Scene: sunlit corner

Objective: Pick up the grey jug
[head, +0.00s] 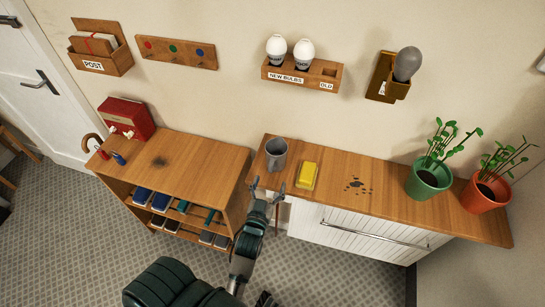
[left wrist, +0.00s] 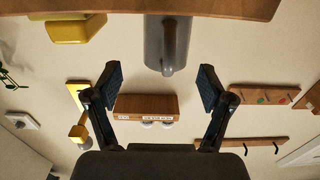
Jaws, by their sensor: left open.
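The grey jug (head: 276,153) stands upright near the left end of the right-hand wooden counter. In the left wrist view, which looks upside down, the jug (left wrist: 166,42) is at the top middle, with what looks like its handle towards me. My left gripper (head: 268,188) is open and empty at the counter's front edge, just in front of the jug. In the wrist view its two fingers (left wrist: 159,80) are spread wide, with the jug beyond them and nothing between them. My right gripper does not show.
A yellow sponge-like block (head: 308,175) lies right of the jug on the counter (head: 340,168). Dark spots (head: 357,185) and two potted plants (head: 428,178) are further right. A gap separates the counter from the shoe bench (head: 205,160). A bulb holder (head: 302,75) hangs above.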

